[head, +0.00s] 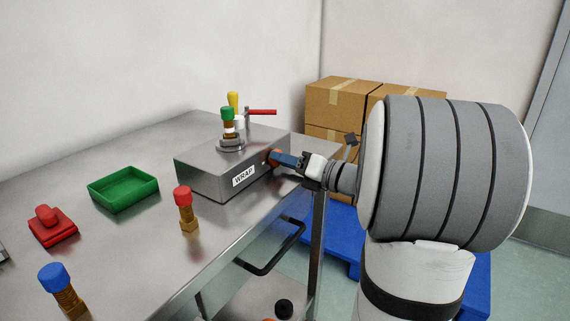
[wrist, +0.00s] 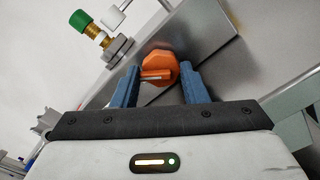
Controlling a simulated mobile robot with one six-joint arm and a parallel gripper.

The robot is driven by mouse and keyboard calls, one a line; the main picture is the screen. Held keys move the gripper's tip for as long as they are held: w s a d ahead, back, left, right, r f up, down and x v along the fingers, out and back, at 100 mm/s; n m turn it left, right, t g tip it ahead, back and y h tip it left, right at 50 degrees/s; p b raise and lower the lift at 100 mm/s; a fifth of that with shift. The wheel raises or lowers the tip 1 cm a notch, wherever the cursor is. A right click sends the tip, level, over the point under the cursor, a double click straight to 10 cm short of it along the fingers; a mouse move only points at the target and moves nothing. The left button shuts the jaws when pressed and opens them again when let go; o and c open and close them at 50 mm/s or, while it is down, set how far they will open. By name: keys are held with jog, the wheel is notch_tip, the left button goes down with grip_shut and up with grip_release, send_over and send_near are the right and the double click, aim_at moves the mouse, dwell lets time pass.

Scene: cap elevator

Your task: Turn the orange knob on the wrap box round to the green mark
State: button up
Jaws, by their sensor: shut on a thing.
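The grey metal wrap box (head: 205,178), with a WRAP label on its front, stands on the steel table. The orange knob (head: 273,157) is on the box's right part, mostly hidden by my gripper in the head view. In the wrist view the knob (wrist: 162,62) shows as an orange disc with a raised bar. My gripper (head: 284,159) has blue fingers, one on each side of the knob, and is shut on it. The fingers also show in the wrist view (wrist: 158,76). I cannot make out the green mark in either view.
Cardboard boxes (head: 335,101) stand behind.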

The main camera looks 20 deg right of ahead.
jog(key=shift+f+m, duration=0.2)
jog(key=shift+m, duration=0.1)
jog(key=o, duration=0.9)
jog(key=shift+r, duration=0.1)
jog(key=shift+s, duration=0.1)
